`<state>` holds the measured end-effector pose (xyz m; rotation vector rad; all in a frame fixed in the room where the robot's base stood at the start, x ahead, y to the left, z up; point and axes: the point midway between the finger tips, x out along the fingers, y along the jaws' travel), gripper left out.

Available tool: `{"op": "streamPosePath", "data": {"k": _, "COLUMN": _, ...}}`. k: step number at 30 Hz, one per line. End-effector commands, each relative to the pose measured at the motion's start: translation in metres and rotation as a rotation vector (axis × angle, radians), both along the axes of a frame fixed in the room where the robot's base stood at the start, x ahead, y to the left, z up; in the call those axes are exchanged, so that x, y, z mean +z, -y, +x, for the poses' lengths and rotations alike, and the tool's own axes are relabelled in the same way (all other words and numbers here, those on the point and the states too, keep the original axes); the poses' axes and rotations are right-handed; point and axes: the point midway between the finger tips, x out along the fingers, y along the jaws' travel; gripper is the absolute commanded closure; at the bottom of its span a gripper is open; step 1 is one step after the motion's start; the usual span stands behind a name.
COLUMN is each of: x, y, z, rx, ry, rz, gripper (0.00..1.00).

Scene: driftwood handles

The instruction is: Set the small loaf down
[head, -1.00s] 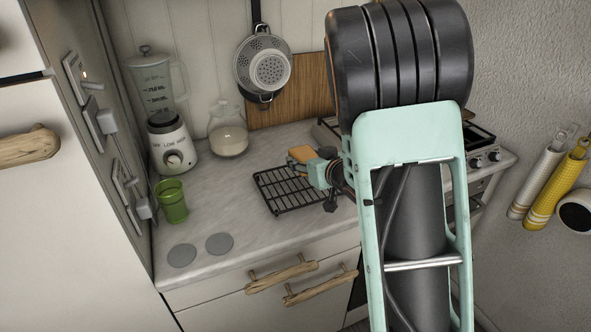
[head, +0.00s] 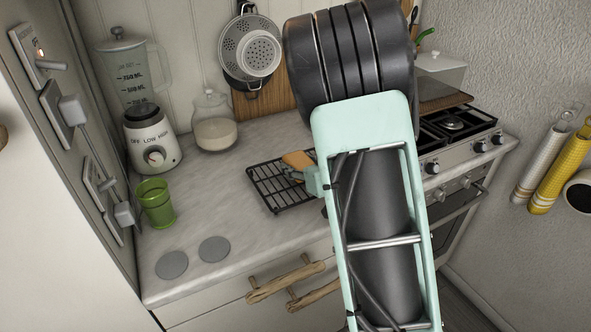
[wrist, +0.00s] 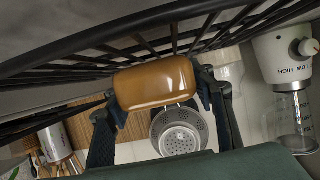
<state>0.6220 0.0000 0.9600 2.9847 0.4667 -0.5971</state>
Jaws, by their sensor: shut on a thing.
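The small loaf (head: 298,160) is golden brown and sits between the fingers of my gripper (head: 299,173). In the wrist view the loaf (wrist: 155,84) is gripped at both ends by the dark fingers (wrist: 159,95). A black wire cooling rack (head: 268,190) lies on the counter. In the head view the loaf is over the rack's far right part. In the wrist view the rack's bars (wrist: 100,45) are very close to the loaf; I cannot tell whether they touch. My arm hides the right side of this area.
A blender (head: 150,140), a glass jar (head: 214,125) and a green cup (head: 155,203) stand left of the rack. Two grey discs (head: 214,249) lie near the front edge. A stove (head: 455,135) is at right. A colander (head: 250,50) hangs behind.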

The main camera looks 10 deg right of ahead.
Motion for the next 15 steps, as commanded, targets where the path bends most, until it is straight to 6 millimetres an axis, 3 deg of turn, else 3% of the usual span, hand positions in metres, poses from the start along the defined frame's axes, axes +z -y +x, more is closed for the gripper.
{"op": "streamPosePath", "data": {"k": 13, "x": -0.0083, "y": 0.0022, "z": -0.0011, "rx": -0.001, "ry": 0.003, "rz": 0.001, "gripper": 0.82}}
{"op": "streamPosePath", "data": {"k": 14, "x": -0.0071, "y": 0.0021, "z": -0.0013, "rx": -0.001, "ry": 0.002, "rz": 0.0, "gripper": 0.47}}
{"op": "streamPosePath", "data": {"k": 15, "x": -0.0068, "y": 0.002, "z": -0.0013, "rx": 0.0, "ry": 0.002, "rz": 0.001, "gripper": 0.42}}
